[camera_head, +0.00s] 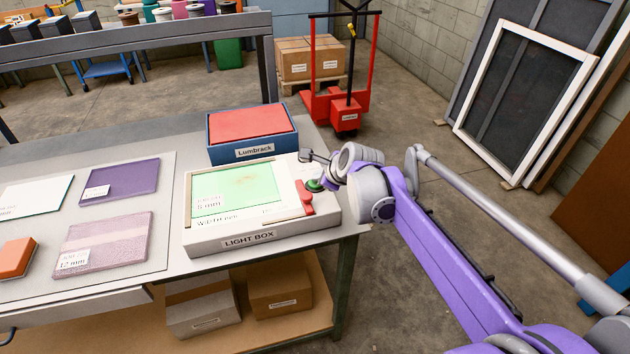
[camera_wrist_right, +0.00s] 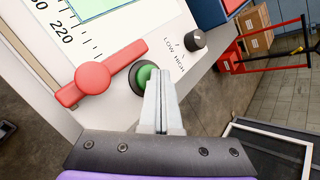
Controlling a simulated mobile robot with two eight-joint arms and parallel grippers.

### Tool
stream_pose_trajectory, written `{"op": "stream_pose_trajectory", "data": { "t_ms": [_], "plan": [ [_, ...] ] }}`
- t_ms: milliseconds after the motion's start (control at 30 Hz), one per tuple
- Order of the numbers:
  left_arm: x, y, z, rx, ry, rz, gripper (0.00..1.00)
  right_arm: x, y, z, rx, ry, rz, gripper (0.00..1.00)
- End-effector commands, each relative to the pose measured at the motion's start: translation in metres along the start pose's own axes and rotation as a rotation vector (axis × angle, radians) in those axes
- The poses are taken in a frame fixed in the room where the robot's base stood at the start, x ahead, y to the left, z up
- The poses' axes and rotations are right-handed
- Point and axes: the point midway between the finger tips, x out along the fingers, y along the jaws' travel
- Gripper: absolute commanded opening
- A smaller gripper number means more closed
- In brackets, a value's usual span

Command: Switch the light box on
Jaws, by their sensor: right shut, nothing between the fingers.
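The light box (camera_head: 205,241) stands at the right end of the grey table, with a pale top. A green sheet (camera_head: 235,190) lies on its panel; it also shows in the right wrist view (camera_wrist_right: 88,5). On its right side are a red lever (camera_wrist_right: 98,84), a round green button (camera_wrist_right: 137,79) with a dark rim, and a dark knob (camera_wrist_right: 192,41) marked LOW and HIGH. My right gripper (camera_wrist_right: 162,80) is shut and empty. Its fingertips are right at the green button, partly covering it; I cannot tell whether they touch. My left gripper is not in view.
A blue box with a red top, labelled Lumbrack (camera_head: 254,152), stands behind the light box. Purple (camera_head: 122,180) and pink (camera_head: 105,243) sheets and an orange block (camera_head: 16,257) lie to the left. A red pallet truck (camera_head: 345,115) stands beyond; the floor right of the table is open.

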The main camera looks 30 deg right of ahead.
Motion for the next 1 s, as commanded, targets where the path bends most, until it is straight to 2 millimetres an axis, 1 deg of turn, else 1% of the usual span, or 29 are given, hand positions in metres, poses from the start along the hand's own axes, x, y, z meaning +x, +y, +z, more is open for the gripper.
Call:
{"op": "stream_pose_trajectory", "data": {
  "t_ms": [267,567,667,1000],
  "plan": [
    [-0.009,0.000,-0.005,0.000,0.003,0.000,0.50,-0.008,-0.006,0.006,0.000,0.000,0.000,0.00],
    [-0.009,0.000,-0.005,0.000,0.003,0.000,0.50,-0.008,-0.006,0.006,0.000,0.000,0.000,0.00],
    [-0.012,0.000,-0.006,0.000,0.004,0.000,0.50,-0.011,-0.008,0.008,0.000,0.000,0.000,0.00],
    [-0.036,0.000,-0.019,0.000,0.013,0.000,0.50,-0.034,-0.025,0.025,0.000,-0.001,0.000,0.00]
  ]
}}
